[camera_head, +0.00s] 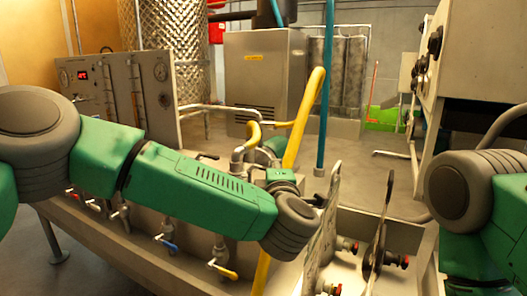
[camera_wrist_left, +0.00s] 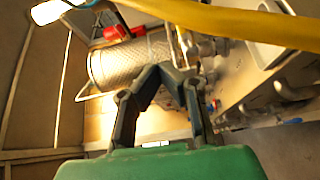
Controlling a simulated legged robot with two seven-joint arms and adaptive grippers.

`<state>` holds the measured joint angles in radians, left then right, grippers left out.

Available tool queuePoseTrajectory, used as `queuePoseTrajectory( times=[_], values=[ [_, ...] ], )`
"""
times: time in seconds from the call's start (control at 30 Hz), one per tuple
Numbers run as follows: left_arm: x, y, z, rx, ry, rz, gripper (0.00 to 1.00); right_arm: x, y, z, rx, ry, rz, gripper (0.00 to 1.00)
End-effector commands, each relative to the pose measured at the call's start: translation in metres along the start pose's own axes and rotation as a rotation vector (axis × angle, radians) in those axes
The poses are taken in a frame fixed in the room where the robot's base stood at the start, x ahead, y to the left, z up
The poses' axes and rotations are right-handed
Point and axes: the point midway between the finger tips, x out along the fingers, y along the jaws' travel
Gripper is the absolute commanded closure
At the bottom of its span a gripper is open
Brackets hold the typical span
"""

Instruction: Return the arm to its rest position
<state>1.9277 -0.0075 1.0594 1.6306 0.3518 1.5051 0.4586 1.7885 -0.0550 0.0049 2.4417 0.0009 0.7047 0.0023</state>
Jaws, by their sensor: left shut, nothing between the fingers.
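My left arm (camera_head: 200,195) comes in from the left in the head view and stretches across the front of the bench to a grey joint (camera_head: 292,226). Beyond that joint it folds back behind the forearm, so the hand is mostly hidden there. In the left wrist view my left gripper (camera_wrist_left: 167,72) shows dark fingers drawn together at the tips, with nothing between them. My right arm (camera_head: 475,205) stands at the right edge of the head view. Its gripper is outside the picture.
A bench with several coloured valve handles (camera_head: 166,242) runs below my left arm. A yellow hose (camera_head: 303,120) and a teal pole (camera_head: 326,90) rise close to its folded part. A gauge panel (camera_head: 118,95) stands behind it. Upright plates (camera_head: 380,225) stand between the arms.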

Motion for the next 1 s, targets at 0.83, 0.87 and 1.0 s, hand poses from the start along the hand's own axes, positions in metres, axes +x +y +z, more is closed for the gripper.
queuePoseTrajectory(
  times=[0.83, 0.87, 1.0],
  values=[
    [-0.157, -0.317, -0.078, 0.855, -0.65, -0.43, 1.0, 0.0, 0.0, -0.001, 0.0, 0.002, 0.0, 0.6],
    [-0.171, -0.331, -0.09, 0.897, -0.689, -0.463, 1.0, 0.0, 0.0, -0.001, 0.0, 0.002, 0.0, 0.6],
    [-0.239, -0.385, -0.153, 1.064, -0.865, -0.637, 1.0, 0.0, 0.0, -0.001, 0.0, 0.002, 0.0, 0.6]
  ],
)
